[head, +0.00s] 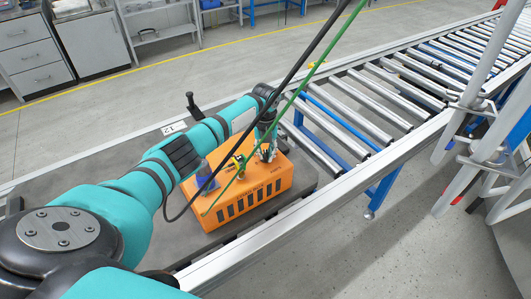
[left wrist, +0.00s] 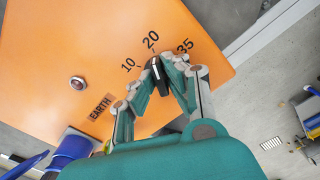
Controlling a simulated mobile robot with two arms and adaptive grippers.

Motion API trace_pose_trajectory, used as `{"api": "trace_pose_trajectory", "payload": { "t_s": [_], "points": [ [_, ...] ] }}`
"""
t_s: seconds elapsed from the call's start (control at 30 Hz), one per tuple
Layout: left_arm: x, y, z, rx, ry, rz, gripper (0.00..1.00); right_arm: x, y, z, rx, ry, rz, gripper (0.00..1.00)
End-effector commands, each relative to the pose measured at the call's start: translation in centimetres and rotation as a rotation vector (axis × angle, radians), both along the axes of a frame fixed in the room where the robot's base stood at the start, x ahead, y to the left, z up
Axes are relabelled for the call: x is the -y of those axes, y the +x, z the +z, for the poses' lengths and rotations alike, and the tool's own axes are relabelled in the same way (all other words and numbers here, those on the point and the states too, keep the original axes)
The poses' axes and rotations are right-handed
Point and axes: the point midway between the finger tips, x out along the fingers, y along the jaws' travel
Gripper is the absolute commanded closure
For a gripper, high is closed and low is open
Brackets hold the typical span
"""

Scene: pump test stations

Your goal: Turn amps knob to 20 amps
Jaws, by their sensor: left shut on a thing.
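The orange test box (head: 240,190) sits on a grey surface beside the conveyor in the head view. Its orange top (left wrist: 100,40) fills much of the left wrist view, with printed marks 10, 20 and 35. The black amps knob (left wrist: 156,68) lies just below the 20 mark, and its upper end points roughly toward 20. My left gripper (head: 266,152) is over the right part of the box top. Its fingers (left wrist: 158,74) are shut on the knob and hide part of it. The knob is too small to make out in the head view.
A black and a green cable cross in front of the box in the head view. A roller conveyor (head: 390,92) runs to the upper right. Metal posts (head: 475,95) stand at the right. In the left wrist view, a blue part (left wrist: 74,146) is near the EARTH label.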

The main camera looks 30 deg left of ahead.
Motion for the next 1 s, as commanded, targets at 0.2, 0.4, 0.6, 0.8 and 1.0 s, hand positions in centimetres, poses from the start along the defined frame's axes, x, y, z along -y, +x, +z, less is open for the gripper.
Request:
{"api": "trace_pose_trajectory", "payload": {
  "t_s": [0.2, 0.4, 0.6, 0.8, 1.0],
  "points": [
    [-0.03, 0.09, 0.16, 0.003, 0.000, -0.011, 1.00, -0.01, 0.01, 0.00, 0.000, 0.000, 0.000, 0.31],
    [-0.03, 0.09, 0.16, 0.003, 0.000, -0.011, 1.00, -0.02, 0.02, 0.00, 0.000, 0.000, 0.000, 0.31],
    [-0.03, 0.08, 0.13, 0.002, 0.000, -0.010, 0.69, -0.03, 0.01, 0.00, 0.000, 0.000, 0.000, 0.31],
    [-0.02, 0.04, 0.06, 0.001, 0.000, -0.010, 0.66, -0.08, 0.01, -0.01, 0.000, 0.001, 0.000, 0.31],
    [-0.01, 0.12, 0.89, 0.004, 0.000, -0.011, 0.66, -0.18, 0.04, -0.02, 0.001, 0.002, -0.001, 0.31]
  ]
}}
